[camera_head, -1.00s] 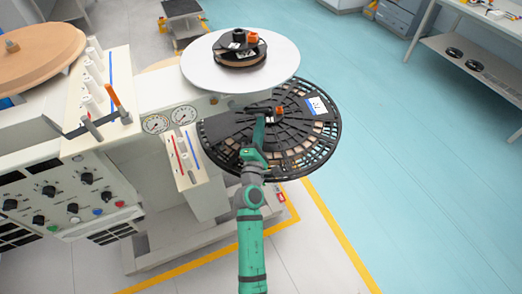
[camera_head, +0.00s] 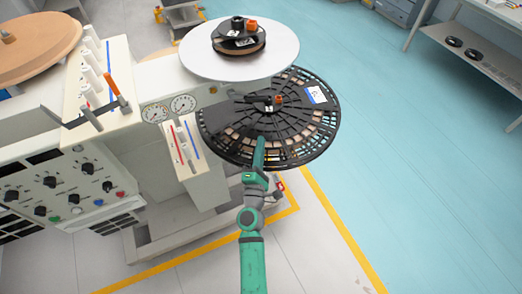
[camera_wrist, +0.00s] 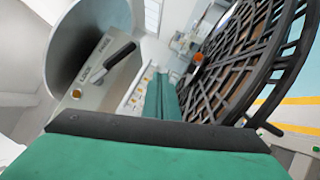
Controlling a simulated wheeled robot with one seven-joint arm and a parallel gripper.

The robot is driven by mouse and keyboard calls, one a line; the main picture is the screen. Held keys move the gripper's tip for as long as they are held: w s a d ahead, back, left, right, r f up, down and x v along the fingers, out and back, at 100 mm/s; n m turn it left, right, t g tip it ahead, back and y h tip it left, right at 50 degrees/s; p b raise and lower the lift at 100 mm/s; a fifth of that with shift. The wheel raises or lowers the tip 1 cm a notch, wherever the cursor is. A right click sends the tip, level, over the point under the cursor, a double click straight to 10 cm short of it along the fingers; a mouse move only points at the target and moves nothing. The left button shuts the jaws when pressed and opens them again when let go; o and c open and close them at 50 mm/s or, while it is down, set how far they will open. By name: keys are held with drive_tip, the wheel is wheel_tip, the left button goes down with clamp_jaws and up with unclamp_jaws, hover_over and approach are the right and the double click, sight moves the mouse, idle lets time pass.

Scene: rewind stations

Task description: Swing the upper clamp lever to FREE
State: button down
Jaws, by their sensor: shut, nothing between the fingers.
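The upper platter (camera_head: 270,58) carries a small reel with a black knob and an orange knob (camera_head: 251,25). My gripper (camera_head: 258,148) is over the near part of the lower black reel (camera_head: 222,150), shut and empty. In the wrist view my gripper (camera_wrist: 162,98) points between the disc and the reel, apart from the lever.
The lower reel has a black bar and an orange knob (camera_head: 278,99) at its hub. The machine's control panel (camera_head: 70,190) stands at the left, with gauges (camera_head: 182,104) behind. Blue floor (camera_head: 420,190) is clear at the right. A shelf table (camera_head: 480,60) stands at the far right.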

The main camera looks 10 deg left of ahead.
drive_tip(key=shift+s+d+f, duration=0.25)
drive_tip(key=shift+s+f, duration=0.2)
drive_tip(key=shift+s, duration=0.25)
drive_tip(key=shift+d, duration=0.1)
